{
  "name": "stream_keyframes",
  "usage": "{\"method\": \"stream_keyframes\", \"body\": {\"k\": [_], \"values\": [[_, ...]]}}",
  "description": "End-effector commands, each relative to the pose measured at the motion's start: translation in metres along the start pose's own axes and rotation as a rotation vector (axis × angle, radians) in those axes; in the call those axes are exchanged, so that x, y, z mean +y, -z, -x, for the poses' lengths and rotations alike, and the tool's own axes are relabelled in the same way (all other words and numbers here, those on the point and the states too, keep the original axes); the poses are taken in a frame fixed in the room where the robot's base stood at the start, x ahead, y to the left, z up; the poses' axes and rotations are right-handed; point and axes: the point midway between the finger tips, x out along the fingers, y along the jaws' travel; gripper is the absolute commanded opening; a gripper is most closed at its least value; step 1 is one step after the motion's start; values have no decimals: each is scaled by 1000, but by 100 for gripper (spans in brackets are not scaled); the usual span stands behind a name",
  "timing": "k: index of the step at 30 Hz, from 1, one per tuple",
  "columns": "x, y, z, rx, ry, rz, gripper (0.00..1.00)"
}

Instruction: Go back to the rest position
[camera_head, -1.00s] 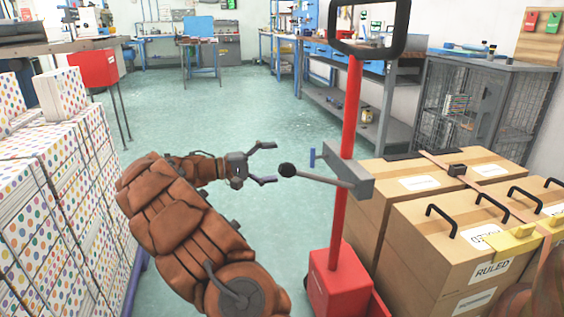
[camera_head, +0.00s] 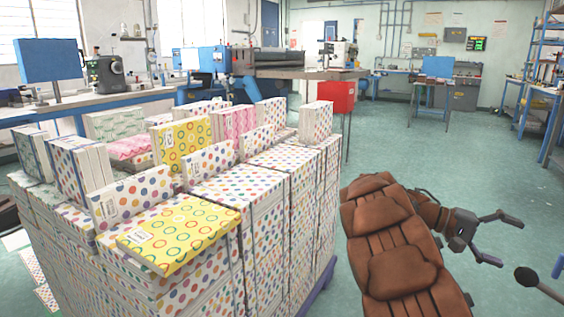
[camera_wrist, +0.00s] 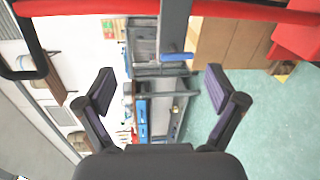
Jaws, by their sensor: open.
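My gripper (camera_head: 492,238) is at the right of the head view, at the end of my brown-covered arm. Its two fingers are spread wide with nothing between them. In the wrist view the open fingers (camera_wrist: 157,92) stand apart at left and right. Beyond them is a grey bar with a blue-handled lever (camera_wrist: 176,57). A dark round knob (camera_head: 526,277) on a grey lever shows at the right edge of the head view, just below and right of the fingers. I cannot tell from these views whether a finger touches anything.
A tall stack of dotted books (camera_head: 270,222) on a pallet stands left of my arm. A yellow book (camera_head: 180,238) lies on its near top. A red box (camera_head: 338,97) and machines are behind. A red post (camera_wrist: 95,8) crosses the wrist view. Green floor (camera_head: 420,160) is clear beyond my arm.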

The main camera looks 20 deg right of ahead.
Motion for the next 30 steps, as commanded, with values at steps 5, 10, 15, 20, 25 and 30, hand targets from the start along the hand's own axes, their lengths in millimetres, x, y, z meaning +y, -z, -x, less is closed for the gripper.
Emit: {"method": "stream_keyframes", "body": {"k": [5, 10, 15, 20, 25, 30], "values": [[48, -45, 22, 18, 128, 38, 94], [71, -86, 40, 43, 257, 81, 94], [89, -127, 62, 86, 393, 130, 94], [104, -166, 85, 130, 523, 185, 94], [116, -209, 113, 194, 663, 252, 94], [129, -254, 141, 259, 799, 331, 94]]}}
